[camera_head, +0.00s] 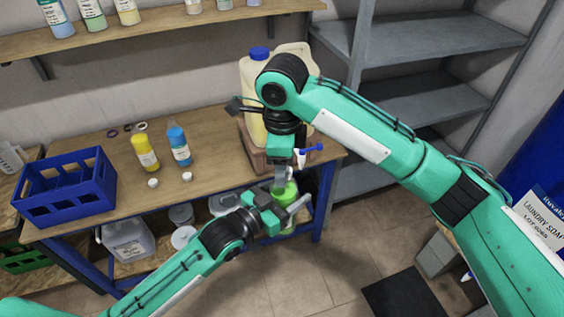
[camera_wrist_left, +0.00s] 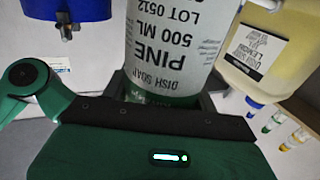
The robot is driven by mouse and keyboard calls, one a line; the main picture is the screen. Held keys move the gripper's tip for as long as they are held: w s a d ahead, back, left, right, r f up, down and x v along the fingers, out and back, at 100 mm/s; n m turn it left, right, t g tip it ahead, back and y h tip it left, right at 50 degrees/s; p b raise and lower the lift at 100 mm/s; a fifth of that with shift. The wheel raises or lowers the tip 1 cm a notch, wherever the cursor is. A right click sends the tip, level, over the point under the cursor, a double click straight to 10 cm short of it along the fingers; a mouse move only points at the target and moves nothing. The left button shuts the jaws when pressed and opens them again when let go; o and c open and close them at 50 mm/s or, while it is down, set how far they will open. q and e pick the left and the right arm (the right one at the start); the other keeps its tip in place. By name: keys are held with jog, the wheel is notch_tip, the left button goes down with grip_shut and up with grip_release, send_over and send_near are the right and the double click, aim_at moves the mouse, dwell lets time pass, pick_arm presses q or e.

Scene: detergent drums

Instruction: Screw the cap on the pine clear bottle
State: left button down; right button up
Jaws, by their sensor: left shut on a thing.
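The pine bottle (camera_head: 287,193) is green in the head view and held in front of the bench's right end. In the left wrist view the pine bottle (camera_wrist_left: 175,50) fills the top middle, with its PINE 500 ML label upside down in the picture. My left gripper (camera_head: 283,208) is shut on the bottle's body. My right gripper (camera_head: 281,181) points down right over the bottle's top. Its fingers and the bottle's mouth overlap, so I cannot tell whether it is open or shut, or whether it holds a cap.
A yellowish jug (camera_head: 251,105) stands close behind my right gripper. On the bench (camera_head: 92,210) are a blue crate (camera_head: 65,190), a yellow bottle (camera_head: 145,152), a blue bottle (camera_head: 179,147) and two small white caps (camera_head: 153,183). Grey shelving (camera_head: 440,45) stands behind right.

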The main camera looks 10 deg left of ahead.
jog(key=shift+r, duration=2.25)
jog(key=shift+c, duration=0.2)
